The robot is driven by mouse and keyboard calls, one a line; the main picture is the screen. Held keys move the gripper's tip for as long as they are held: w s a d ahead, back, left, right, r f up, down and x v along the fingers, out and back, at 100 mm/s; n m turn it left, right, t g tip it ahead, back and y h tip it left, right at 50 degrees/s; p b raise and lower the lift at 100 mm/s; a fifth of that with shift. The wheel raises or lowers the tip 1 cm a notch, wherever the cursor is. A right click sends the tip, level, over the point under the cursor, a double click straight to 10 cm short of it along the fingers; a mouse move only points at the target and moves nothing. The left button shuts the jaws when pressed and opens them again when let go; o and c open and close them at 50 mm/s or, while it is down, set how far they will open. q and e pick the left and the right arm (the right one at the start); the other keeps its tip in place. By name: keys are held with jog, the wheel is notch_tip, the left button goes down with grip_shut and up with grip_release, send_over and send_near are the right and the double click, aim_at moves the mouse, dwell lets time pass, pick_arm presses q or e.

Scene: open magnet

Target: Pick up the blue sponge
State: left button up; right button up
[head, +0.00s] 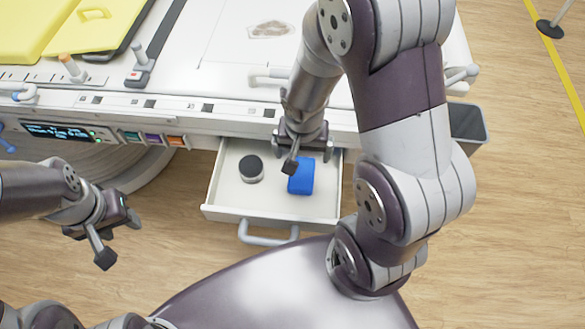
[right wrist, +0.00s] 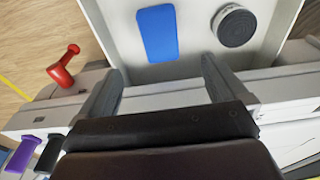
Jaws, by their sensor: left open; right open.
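The blue sponge (head: 302,177) lies flat in the open white drawer (head: 220,212), on its right side. It also shows in the right wrist view (right wrist: 157,33), ahead of the fingers and apart from them. My right gripper (head: 306,158) is over the back of the drawer, close to the sponge and partly covering its far edge in the head view. Its two fingers are spread and empty in the right wrist view (right wrist: 160,82). My left gripper (head: 120,240) is open and empty, left of the drawer over the floor.
A round dark-topped container (head: 250,168) stands in the drawer, left of the sponge. The drawer handle (head: 268,237) faces my base. The white bench (head: 215,85) overhangs the drawer's back. A red object (right wrist: 64,65) shows at the left in the right wrist view.

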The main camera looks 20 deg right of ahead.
jog(key=b, duration=0.2)
send_over(302, 173)
jog(key=s, duration=0.2)
jog(key=f, duration=0.4)
jog(key=shift+w+f, duration=0.2)
jog(key=shift+w, duration=0.05)
jog(key=f+b, duration=0.1)
jog(key=f, duration=0.1)
jog(key=w+f+b, duration=0.1)
jog(key=f, duration=0.2)
jog(key=f+b, duration=0.2)
jog(key=f, duration=0.1)
jog(key=shift+w, duration=0.15)
jog(key=shift+w+f, duration=0.1)
jog(key=c, duration=1)
